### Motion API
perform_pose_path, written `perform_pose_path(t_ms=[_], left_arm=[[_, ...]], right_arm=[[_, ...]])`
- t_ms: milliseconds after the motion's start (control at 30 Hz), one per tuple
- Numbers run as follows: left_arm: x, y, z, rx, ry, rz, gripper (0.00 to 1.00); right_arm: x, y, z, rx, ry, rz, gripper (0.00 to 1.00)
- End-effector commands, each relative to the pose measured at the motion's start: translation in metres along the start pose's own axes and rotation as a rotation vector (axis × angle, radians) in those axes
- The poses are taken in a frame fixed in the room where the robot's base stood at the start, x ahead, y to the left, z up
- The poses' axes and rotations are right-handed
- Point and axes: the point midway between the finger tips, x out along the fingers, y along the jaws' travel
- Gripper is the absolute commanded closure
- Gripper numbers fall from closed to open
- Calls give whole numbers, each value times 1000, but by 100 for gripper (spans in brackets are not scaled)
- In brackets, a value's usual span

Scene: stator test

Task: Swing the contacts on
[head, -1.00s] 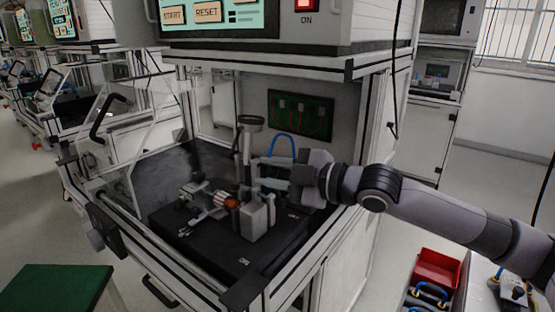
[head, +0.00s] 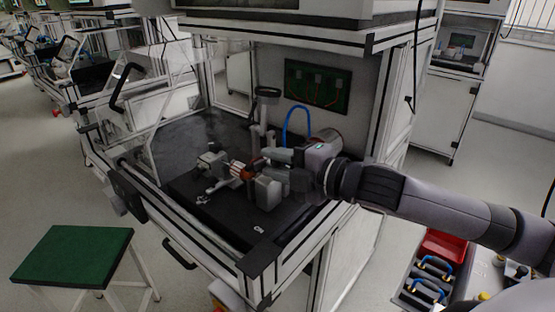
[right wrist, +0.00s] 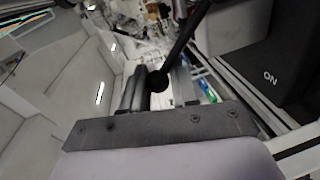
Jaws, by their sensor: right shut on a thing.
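The stator with orange copper windings (head: 239,170) sits in a grey fixture on a black base plate (head: 225,212) inside the test cell. A grey block (head: 268,190) stands right beside it. My right gripper (head: 278,157) is at the right of the fixture, just behind and above the block. In the right wrist view, a black lever with a ball knob (right wrist: 157,82) lies between the fingers, and the gripper is shut on it. The contacts themselves are too small and partly hidden to tell their position. My left gripper is out of view.
An upright post with a round top (head: 267,92) and a blue hose (head: 290,118) stand behind the fixture. A green circuit board (head: 317,88) is on the back wall. The cell's frame and clear door (head: 160,95) border the space. A green-topped stool (head: 72,252) stands outside.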

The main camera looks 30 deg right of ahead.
Motion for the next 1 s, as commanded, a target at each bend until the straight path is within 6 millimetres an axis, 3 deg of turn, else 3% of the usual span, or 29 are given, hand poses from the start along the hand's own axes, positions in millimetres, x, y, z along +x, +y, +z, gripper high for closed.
perform_pose_path(t_ms=[267,300,333,733,1000], left_arm=[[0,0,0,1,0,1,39],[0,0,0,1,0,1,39],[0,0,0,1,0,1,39],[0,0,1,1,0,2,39],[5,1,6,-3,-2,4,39]], right_arm=[[0,5,2,-13,-6,11,100],[0,5,2,-13,-6,11,61],[0,5,2,-13,-5,11,52],[-3,1,1,-5,-3,4,51],[-30,-2,2,-7,-5,1,51]])
